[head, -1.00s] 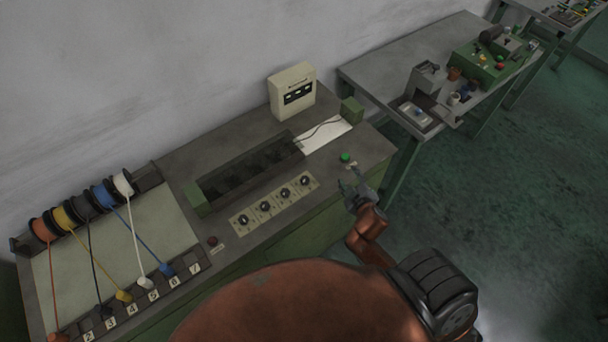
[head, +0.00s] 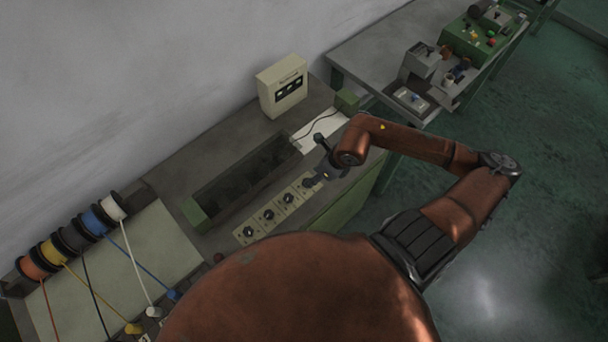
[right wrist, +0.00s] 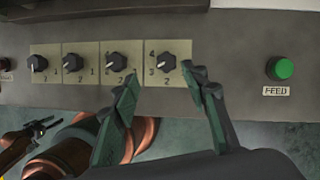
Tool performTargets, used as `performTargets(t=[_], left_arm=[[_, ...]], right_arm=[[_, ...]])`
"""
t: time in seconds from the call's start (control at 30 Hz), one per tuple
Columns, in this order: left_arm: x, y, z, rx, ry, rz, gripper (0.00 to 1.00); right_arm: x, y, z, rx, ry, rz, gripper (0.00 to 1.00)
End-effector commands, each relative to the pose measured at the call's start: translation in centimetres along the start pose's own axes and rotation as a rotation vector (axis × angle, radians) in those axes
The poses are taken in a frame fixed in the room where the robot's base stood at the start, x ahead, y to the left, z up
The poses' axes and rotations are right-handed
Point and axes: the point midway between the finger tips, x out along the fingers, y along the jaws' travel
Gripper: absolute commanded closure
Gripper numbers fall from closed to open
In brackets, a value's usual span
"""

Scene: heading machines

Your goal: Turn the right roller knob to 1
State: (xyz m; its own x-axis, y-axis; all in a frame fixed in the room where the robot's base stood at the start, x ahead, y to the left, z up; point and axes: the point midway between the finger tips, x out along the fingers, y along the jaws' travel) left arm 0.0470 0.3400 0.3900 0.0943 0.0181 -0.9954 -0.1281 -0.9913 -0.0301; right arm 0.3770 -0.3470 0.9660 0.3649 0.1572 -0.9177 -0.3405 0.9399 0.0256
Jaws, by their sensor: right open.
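The right roller knob (right wrist: 167,62) is the rightmost of a row of black knobs on cream plates. In the right wrist view the numbers 4, 3 and 2 show by it; the 1 is not visible, and I cannot read the pointer surely. My right gripper (right wrist: 165,80) is open, its fingers to either side of and just below this knob in the picture; I see no grip on it. A dark gripper-like part, probably my left gripper (right wrist: 22,142), shows at the lower left of the wrist view.
Other knobs (head: 268,215) continue the row to the left. A green FEED button (right wrist: 281,68) is right of the gripper. Behind the row is a dark trough (head: 240,178); a cream meter box (head: 282,88) stands at the back. Wire spools (head: 75,237) are at the left.

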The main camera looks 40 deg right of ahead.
Motion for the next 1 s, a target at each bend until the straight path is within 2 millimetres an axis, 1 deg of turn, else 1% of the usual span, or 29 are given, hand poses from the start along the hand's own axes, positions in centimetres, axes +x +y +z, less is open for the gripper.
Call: performTargets(t=[0.07,0.17,0.4,0.53,0.7,0.93,1.0], left_arm=[[0.0,0.0,0.2,-0.001,-0.002,0.000,0.60],[-0.1,0.0,0.5,-0.001,-0.006,0.000,0.60],[-0.2,0.1,1.1,-0.002,-0.013,0.001,0.60],[-0.3,0.1,1.0,-0.002,-0.013,0.001,0.60],[-0.3,0.1,0.8,-0.002,-0.010,0.001,0.60],[-0.3,0.1,0.4,-0.001,-0.005,0.001,0.60],[-0.3,0.0,0.4,-0.001,-0.004,0.000,0.60]], right_arm=[[0.3,-0.7,-0.3,-0.009,0.015,-0.024,0.59],[1.4,-0.9,-0.5,-0.008,0.018,-0.027,0.59],[5.2,-0.8,-0.5,-0.007,0.017,-0.023,0.59],[6.8,-0.9,-0.5,-0.006,0.017,-0.024,0.59],[7.7,-0.8,-0.5,-0.010,0.016,-0.023,0.59],[7.7,-0.8,-0.5,-0.010,0.016,-0.023,0.59],[7.7,-0.8,-0.5,-0.010,0.016,-0.023,0.63]])
